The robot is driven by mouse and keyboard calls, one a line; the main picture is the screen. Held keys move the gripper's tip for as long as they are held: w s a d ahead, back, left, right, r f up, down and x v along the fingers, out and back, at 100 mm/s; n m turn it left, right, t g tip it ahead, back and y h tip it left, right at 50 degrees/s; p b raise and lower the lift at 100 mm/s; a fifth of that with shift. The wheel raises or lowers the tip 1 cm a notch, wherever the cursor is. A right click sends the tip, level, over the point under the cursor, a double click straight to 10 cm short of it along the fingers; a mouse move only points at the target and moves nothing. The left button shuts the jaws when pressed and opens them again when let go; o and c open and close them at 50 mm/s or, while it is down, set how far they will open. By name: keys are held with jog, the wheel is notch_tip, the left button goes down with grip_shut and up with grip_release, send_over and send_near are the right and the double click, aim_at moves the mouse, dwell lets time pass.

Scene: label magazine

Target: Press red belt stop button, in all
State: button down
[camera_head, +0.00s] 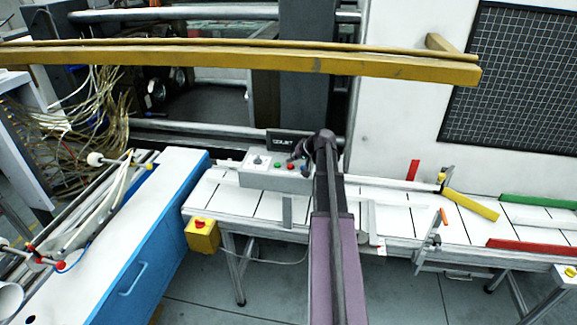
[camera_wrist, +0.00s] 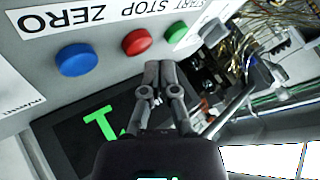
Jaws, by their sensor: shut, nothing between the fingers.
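The red button (camera_wrist: 137,41) sits on a grey control panel under the upside-down word STOP in the wrist view. A blue button (camera_wrist: 76,60) marked ZERO is to its left, and a green button (camera_wrist: 176,32) marked START to its right. My gripper (camera_wrist: 158,75) is shut and empty, its fingertips just below and right of the red button in the picture; I see no contact. In the head view, the control box (camera_head: 252,179) stands at the conveyor's back edge, with the red button (camera_head: 291,167) close to my gripper (camera_head: 297,155).
A yellow box (camera_head: 202,238) with a red knob hangs at the conveyor's left end. A dark screen (camera_wrist: 70,125) with green characters lies below the buttons in the wrist view. A long yellow beam (camera_head: 240,61) crosses above. A blue-sided machine (camera_head: 150,265) stands left.

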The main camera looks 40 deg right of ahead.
aim_at(291, 166)
dwell(0.3)
notch_tip(291, 166, up, 5)
jog(key=p, duration=0.5)
dwell(0.9)
